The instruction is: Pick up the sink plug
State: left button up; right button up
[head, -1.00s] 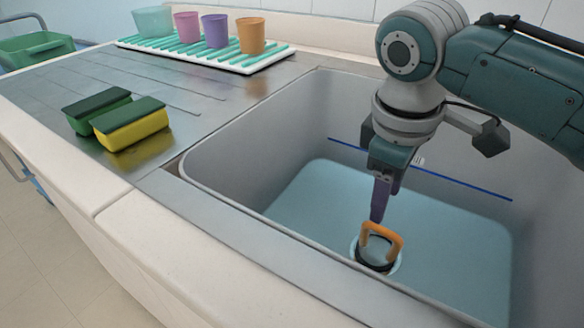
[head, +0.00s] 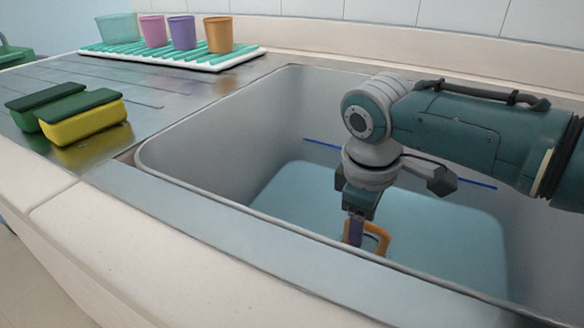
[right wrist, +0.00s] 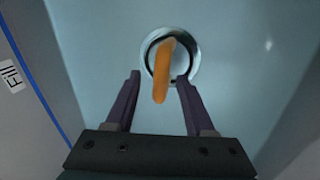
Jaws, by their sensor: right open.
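The sink plug's orange handle (head: 377,238) stands up in the sink, low at the middle right of the head view; the sink's front rim hides the plug's lower part there. In the right wrist view the handle (right wrist: 162,70) rises over a dark round plug in the pale drain ring (right wrist: 149,56). My right gripper (head: 357,232) is down in the sink beside the handle. In the right wrist view its two purple fingers (right wrist: 158,78) are apart, with the handle's near end between them and nothing gripped. My left gripper is not in view.
The grey sink (head: 215,150) has steep walls and a blue line; the wrist view shows a "Fill" label (right wrist: 12,77). Two sponges (head: 85,120) lie on the steel drainboard at left. Several cups (head: 182,33) stand on a white-and-green rack (head: 240,58) behind.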

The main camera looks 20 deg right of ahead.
jog(key=shift+c, duration=0.3)
grip_shut()
dwell(1.0)
